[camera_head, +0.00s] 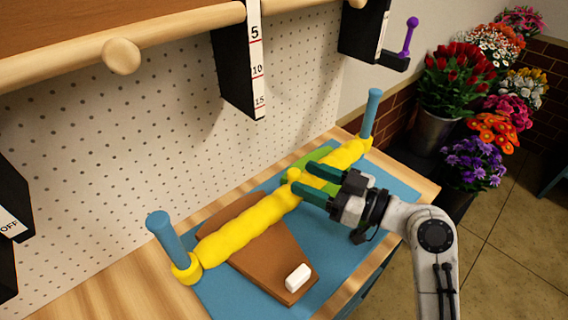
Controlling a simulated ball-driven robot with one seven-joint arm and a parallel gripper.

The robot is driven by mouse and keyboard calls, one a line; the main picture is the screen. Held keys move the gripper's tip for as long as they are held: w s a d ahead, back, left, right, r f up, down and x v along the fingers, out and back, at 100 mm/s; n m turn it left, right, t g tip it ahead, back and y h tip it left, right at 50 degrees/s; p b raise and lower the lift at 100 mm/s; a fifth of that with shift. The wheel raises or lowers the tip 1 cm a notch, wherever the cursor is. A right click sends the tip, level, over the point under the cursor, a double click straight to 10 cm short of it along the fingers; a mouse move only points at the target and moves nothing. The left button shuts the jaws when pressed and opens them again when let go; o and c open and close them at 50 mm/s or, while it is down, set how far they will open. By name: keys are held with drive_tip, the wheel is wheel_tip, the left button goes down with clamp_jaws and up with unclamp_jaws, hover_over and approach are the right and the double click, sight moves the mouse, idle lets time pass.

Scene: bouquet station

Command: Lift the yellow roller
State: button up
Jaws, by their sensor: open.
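The yellow roller (241,224) is a long lumpy bar lying diagonally over the blue mat. Its near left end meets a blue upright post (166,238) with a yellow ring, and its far right end meets another blue post (371,113). My gripper (304,178) has green fingers and reaches in from the right at the roller's middle. Its fingers are open, with one at each side of a knobby part of the roller. I cannot tell whether they touch it.
A brown board (268,262) with a white block (298,277) lies under the roller on the blue mat (223,291). A green item (301,157) lies behind my fingers. A pegboard wall (170,130) stands behind. Flower buckets (437,130) stand right, beyond the table.

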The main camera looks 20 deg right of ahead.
drive_tip(key=p+x, duration=0.1)
drive_tip(key=x, duration=0.5)
clamp_jaws()
idle(0.5)
